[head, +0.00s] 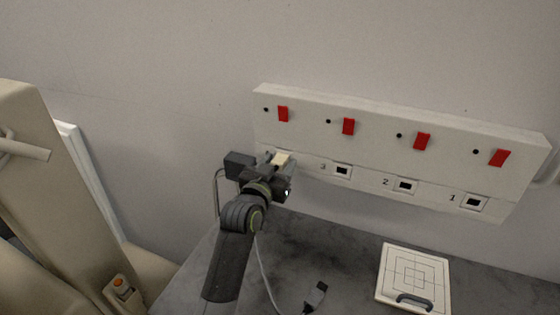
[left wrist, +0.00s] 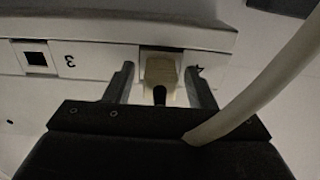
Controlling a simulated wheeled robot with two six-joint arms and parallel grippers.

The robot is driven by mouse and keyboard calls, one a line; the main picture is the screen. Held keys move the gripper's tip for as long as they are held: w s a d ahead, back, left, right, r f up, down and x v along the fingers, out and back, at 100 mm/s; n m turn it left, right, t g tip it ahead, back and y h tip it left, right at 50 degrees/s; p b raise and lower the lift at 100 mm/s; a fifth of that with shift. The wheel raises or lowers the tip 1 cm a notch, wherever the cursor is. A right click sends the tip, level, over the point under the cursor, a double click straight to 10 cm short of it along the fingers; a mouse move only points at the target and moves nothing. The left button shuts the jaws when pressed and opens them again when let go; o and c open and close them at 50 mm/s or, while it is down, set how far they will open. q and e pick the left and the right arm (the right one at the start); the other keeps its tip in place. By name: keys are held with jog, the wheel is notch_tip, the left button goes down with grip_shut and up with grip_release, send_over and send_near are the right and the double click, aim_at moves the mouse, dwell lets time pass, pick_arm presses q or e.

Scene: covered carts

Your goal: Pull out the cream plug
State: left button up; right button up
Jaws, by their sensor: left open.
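The cream plug (head: 282,158) sits at the left end of the white socket panel (head: 385,178), left of the socket marked 3. It also shows in the left wrist view (left wrist: 160,72), upside down, against the panel's face. My left gripper (head: 276,168) is at the plug and partly hides it in the head view. In the left wrist view its two fingers (left wrist: 160,85) stand open on either side of the plug, with a gap visible on each side. My right gripper is in neither view.
Sockets 3 (head: 342,171), 2 (head: 405,186) and 1 (head: 473,203) look empty, with red switches above. A dark plug (head: 317,294) on a cable and a white square board (head: 414,275) with a handle lie on the grey top. A beige covered shape (head: 60,190) stands at left.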

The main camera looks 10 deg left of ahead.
pick_arm(q)
jog(key=shift+p, duration=0.35)
dwell(0.6)
jog(key=shift+c, duration=0.4)
grip_shut()
jog(key=shift+s+f, duration=0.1)
jog(key=shift+s, duration=0.05)
jog(key=shift+s, duration=0.15)
jog(key=shift+s+a, duration=0.15)
jog(key=shift+s, duration=0.55)
jog(key=shift+s+a+p, duration=0.2)
jog(key=shift+s+p, duration=0.05)
jog(key=shift+s, duration=0.75)
jog(key=shift+s+a+p, duration=0.2)
jog(key=shift+s+p, duration=0.05)
jog(key=shift+s, duration=0.7)
